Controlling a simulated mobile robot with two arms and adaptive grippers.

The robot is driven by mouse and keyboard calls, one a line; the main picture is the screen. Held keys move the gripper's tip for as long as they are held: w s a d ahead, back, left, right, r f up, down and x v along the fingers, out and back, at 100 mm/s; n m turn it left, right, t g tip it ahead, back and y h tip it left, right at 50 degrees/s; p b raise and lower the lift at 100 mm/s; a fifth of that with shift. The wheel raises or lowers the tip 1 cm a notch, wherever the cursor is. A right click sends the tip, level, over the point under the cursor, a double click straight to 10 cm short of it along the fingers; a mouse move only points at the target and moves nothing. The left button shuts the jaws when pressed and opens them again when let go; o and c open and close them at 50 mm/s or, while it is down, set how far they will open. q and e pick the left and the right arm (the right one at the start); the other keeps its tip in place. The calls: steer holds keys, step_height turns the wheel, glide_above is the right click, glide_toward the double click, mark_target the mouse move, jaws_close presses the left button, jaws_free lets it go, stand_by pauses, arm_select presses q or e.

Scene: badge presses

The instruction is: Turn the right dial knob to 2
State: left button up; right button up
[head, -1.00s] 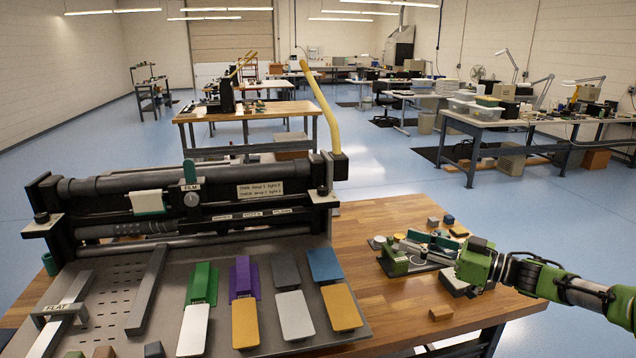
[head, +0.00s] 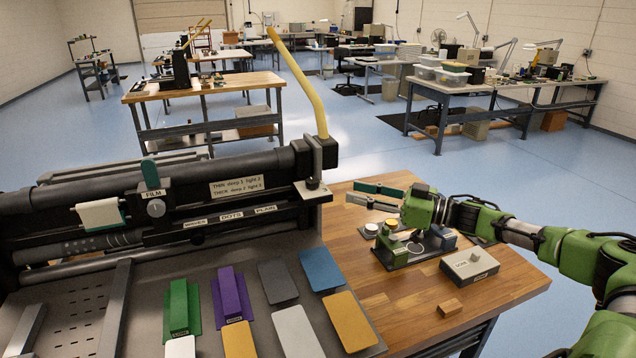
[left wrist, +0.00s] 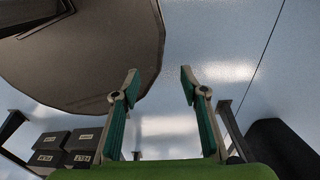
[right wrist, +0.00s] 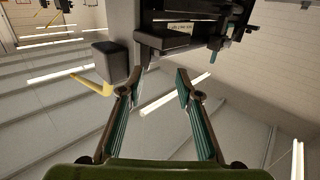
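My right gripper (head: 352,194) is open and empty in the head view. It hangs above the right part of the wooden table, fingers pointing left toward the press. In the right wrist view (right wrist: 157,76) nothing is between its fingers. Another round knob (head: 156,208) is on the press under the FILM label. No dial setting is readable. My left gripper (left wrist: 160,72) is open and empty, seen only in the left wrist view.
The black press (head: 235,187) with a yellow lever (head: 300,80) fills the left. Coloured plates lie on its bed. A small fixture (head: 398,252) stands under my right gripper. A wooden block (head: 450,307) lies in front of the grey box. Bare tabletop surrounds the block.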

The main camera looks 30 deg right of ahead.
mark_target(319, 184)
steer(key=p+x, duration=0.1)
steer(key=x, duration=0.2)
steer(key=p+x, duration=0.1)
steer(key=x, duration=0.2)
steer(key=shift+w+r, duration=0.2)
steer(key=shift+w, duration=0.2)
steer(key=p+x, duration=0.1)
steer(key=x, duration=0.3)
steer(key=shift+f+p, duration=0.2)
steer(key=shift+p, duration=0.1)
steer(key=shift+w+a+f, duration=0.1)
steer(key=shift+w+a, duration=0.2)
steer(key=shift+w, duration=0.1)
arm_select(q)
steer(key=w+r, duration=0.1)
steer(key=r, duration=0.1)
steer(key=w+r, duration=0.1)
steer(key=r, duration=0.1)
steer(key=shift+w+d, duration=0.1)
arm_select(e)
steer(key=c, duration=0.8)
